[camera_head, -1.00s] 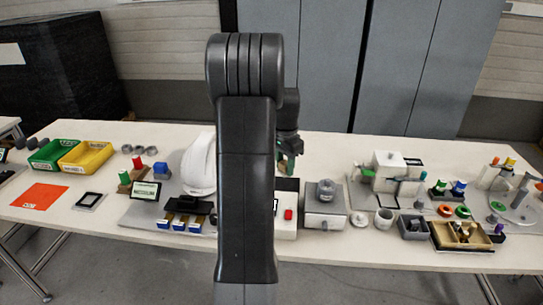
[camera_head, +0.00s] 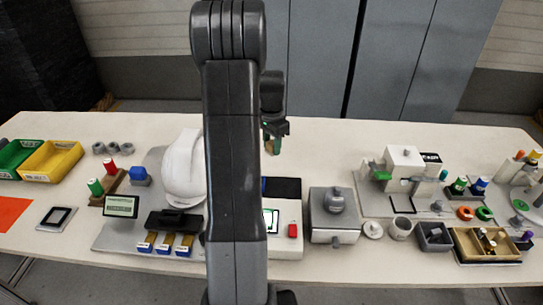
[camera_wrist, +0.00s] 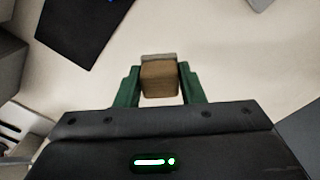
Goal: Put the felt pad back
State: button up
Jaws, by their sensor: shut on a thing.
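My gripper (camera_wrist: 160,72) has green fingers shut on a small brown block with a grey layer along its far edge, which looks like the felt pad (camera_wrist: 160,82). It is held above the pale table, with bare tabletop around it in the wrist view. In the head view, my gripper (camera_head: 272,142) is over the back half of the table, beyond the white device with a red button. The block there is small and partly hidden by my arm. I cannot tell which spot is the pad's own place.
A white helmet shell (camera_head: 184,170) stands left of my arm. The white device (camera_head: 288,236) and a grey box with a round knob (camera_head: 333,213) stand in front. A tan tray (camera_head: 487,245) is at the right. The table's back strip is clear.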

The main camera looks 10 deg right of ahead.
aim_at(272, 164)
jog(key=shift+f, duration=2.35)
jog(key=shift+f, duration=0.15)
jog(key=o, duration=1)
notch_tip(272, 164, up, 12)
jog(key=shift+r, duration=0.2)
